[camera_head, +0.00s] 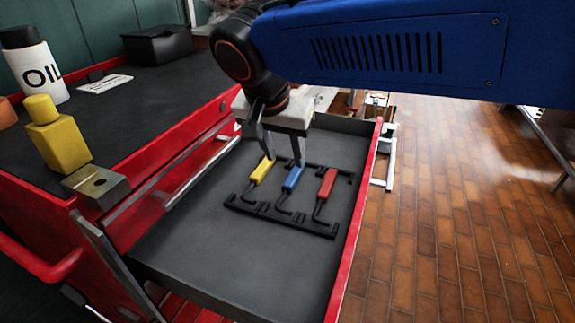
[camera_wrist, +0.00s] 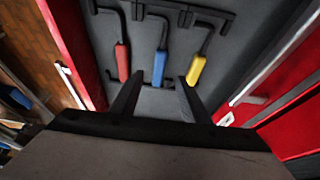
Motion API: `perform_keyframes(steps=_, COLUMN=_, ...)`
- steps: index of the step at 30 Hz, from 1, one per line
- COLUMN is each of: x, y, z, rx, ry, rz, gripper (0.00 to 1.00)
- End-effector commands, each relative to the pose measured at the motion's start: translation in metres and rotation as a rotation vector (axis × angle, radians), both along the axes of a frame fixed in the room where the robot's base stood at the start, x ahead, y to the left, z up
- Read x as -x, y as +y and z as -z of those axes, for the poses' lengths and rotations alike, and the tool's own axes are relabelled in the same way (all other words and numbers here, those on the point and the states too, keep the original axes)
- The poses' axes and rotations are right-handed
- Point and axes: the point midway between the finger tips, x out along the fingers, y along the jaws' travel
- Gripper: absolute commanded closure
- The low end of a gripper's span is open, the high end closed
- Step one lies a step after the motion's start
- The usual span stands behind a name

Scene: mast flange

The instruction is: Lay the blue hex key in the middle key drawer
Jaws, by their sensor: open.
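The blue hex key (camera_head: 293,181) lies in a black rack (camera_head: 275,214) inside the open drawer (camera_head: 190,246), between a yellow key and a red key. My gripper (camera_head: 284,163) is open above the handle end of the blue key. In the wrist view the blue handle (camera_wrist: 159,68) shows between my two fingertips (camera_wrist: 160,85), with nothing held. In the head view the right finger overlaps the top of the blue handle. I cannot tell how high the fingers are above it.
The yellow key (camera_head: 261,172) and the red key (camera_head: 326,184) lie close on either side. A red drawer wall (camera_head: 357,220) runs along the right. The cabinet top holds an oil bottle (camera_head: 34,70), a yellow bottle (camera_head: 57,140) and a black box (camera_head: 157,46). The drawer's front floor is bare.

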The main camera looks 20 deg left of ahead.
Motion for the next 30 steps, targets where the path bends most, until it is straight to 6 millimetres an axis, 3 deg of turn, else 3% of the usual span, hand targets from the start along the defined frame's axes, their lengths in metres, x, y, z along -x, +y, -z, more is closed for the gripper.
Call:
perform_keyframes(steps=6, x=0.017, y=0.002, z=-0.041, rx=-0.003, ry=-0.001, rz=-0.001, gripper=0.58)
perform_keyframes(steps=12, x=0.028, y=0.003, z=-0.068, rx=0.0, ry=-0.001, rz=-0.001, gripper=0.58)
perform_keyframes(steps=18, x=0.033, y=0.003, z=-0.08, rx=0.0, ry=0.0, rz=0.0, gripper=0.58)
perform_keyframes(steps=30, x=0.033, y=0.003, z=-0.081, rx=0.0, ry=0.0, rz=0.0, gripper=0.58)
